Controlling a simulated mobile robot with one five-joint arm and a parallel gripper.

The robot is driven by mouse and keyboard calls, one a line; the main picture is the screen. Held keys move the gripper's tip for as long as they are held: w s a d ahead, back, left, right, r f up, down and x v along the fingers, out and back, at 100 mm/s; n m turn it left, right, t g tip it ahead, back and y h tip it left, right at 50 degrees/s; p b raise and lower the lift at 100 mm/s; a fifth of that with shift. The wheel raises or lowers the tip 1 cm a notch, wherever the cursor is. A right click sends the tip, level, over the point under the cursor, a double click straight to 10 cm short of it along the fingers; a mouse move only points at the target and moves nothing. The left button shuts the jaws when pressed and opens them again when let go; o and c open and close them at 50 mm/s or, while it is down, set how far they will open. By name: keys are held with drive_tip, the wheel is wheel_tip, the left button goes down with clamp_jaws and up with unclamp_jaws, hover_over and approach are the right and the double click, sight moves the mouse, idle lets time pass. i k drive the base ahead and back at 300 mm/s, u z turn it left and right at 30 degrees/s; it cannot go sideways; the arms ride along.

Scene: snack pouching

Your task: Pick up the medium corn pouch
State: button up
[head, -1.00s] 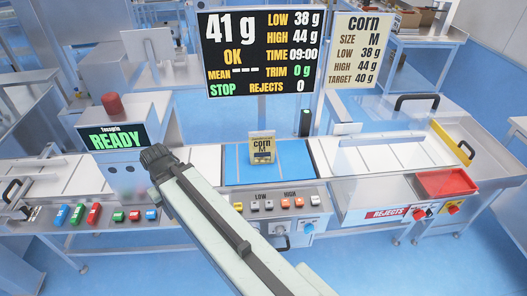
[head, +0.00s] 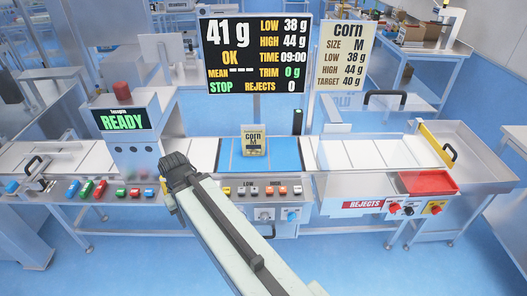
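The medium corn pouch (head: 253,141) is small and pale with a dark lower part, marked "corn M". It stands upright on the blue weighing belt (head: 285,155) at the middle of the machine. My gripper (head: 170,158) is the dark end of my pale arm, left of the pouch and in front of the machine, apart from the pouch. Its fingers are too small and dark to tell open from shut.
The display (head: 256,55) reads 41 g, OK, STOP. A sign (head: 345,53) reads corn M. The READY box (head: 124,122) stands at left. A red tray (head: 428,182) sits at right. Buttons (head: 262,190) line the front. The belt around the pouch is clear.

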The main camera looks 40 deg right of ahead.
sight(253, 136)
drive_tip(key=z, duration=0.25)
drive_tip(key=i, duration=0.9)
drive_tip(key=z, duration=0.5)
drive_tip(key=i, duration=0.45)
drive_tip(key=z, duration=0.4)
drive_tip(key=k, duration=0.8)
drive_tip(key=z, duration=0.2)
drive_tip(key=i, duration=0.85)
drive_tip(key=u, duration=0.1)
